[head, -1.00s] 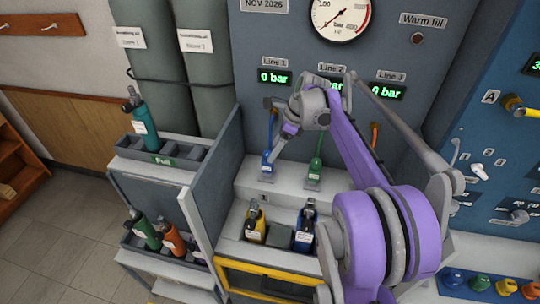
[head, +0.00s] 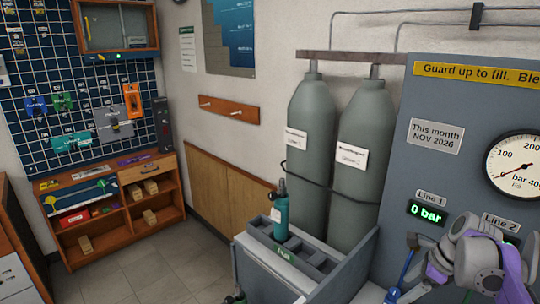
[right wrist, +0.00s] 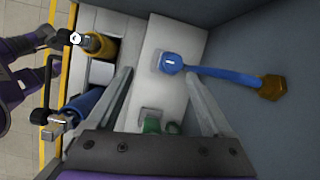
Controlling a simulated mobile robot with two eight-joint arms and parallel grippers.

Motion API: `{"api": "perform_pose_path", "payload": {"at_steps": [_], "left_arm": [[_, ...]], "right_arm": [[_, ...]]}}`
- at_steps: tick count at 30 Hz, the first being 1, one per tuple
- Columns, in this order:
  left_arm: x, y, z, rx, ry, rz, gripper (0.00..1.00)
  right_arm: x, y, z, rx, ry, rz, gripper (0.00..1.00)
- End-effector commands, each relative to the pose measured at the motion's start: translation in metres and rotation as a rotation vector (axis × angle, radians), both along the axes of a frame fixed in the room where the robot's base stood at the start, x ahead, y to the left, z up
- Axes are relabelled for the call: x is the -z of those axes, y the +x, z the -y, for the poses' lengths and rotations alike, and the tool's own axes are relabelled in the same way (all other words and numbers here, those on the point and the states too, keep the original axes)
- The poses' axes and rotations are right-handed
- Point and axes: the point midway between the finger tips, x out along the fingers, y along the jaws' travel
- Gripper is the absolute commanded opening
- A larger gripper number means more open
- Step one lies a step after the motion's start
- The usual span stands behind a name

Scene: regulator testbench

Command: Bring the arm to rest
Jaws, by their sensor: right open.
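My right arm (head: 480,268) shows at the lower right corner of the head view, in front of the filling panel. In the right wrist view my right gripper (right wrist: 160,75) is open, its two grey fingers apart with nothing held between them. A blue hose fitting (right wrist: 172,63) lies beyond the fingertips, and its blue hose (right wrist: 220,72) runs right to a brass-coloured end. The blue hose also shows in the head view (head: 406,266), beside my arm. A green fitting (right wrist: 152,124) shows between the fingers. My left gripper is in neither view.
A yellow-topped bottle (right wrist: 100,46) and a blue bottle (right wrist: 82,104) stand left of the fingers. A teal bottle (head: 281,214) stands in the rack (head: 300,262), before two grey cylinders (head: 308,150). Open floor (head: 170,255) lies left of the rack.

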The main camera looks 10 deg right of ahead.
Motion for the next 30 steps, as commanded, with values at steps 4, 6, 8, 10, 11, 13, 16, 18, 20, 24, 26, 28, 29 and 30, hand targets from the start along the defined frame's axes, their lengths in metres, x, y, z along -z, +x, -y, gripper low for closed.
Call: {"api": "perform_pose_path", "payload": {"at_steps": [4, 6, 8, 10, 11, 13, 16, 18, 20, 24, 26, 28, 29, 30], "left_arm": [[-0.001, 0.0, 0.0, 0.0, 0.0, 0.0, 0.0], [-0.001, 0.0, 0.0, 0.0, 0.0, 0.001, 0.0], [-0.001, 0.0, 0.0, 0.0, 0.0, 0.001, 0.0], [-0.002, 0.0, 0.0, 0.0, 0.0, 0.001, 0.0], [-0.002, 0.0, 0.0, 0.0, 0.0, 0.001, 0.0], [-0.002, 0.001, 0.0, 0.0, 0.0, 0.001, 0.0], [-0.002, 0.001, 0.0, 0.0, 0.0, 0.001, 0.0], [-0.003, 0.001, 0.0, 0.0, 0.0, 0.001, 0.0], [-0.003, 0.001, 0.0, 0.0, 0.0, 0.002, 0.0], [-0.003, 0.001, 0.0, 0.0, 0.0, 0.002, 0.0], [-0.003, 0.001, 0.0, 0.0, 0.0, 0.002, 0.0], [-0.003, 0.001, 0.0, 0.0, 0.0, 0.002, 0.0], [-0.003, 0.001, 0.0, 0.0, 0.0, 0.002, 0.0], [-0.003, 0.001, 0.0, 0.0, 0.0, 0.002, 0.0]], "right_arm": [[0.016, -0.029, -0.07, -0.421, -0.189, 0.075, 0.85], [0.028, -0.049, -0.101, -0.661, -0.297, 0.117, 0.85], [0.039, -0.067, -0.124, -0.866, -0.389, 0.153, 0.85], [0.053, -0.09, -0.149, -1.106, -0.496, 0.193, 0.85], [0.06, -0.1, -0.158, -1.208, -0.542, 0.211, 0.85], [0.076, -0.123, -0.177, -1.44, -0.648, 0.247, 0.85], [0.098, -0.15, -0.196, -1.723, -0.782, 0.29, 0.85], [0.11, -0.165, -0.205, -1.876, -0.857, 0.311, 0.85], [0.118, -0.174, -0.21, -1.976, -0.907, 0.323, 0.85], [0.128, -0.184, -0.215, -2.095, -0.968, 0.336, 0.85], [0.128, -0.184, -0.215, -2.097, -0.971, 0.336, 0.85], [0.128, -0.184, -0.215, -2.097, -0.971, 0.336, 0.85], [0.128, -0.184, -0.215, -2.097, -0.971, 0.336, 0.85], [0.128, -0.184, -0.215, -2.097, -0.971, 0.336, 0.85]]}}
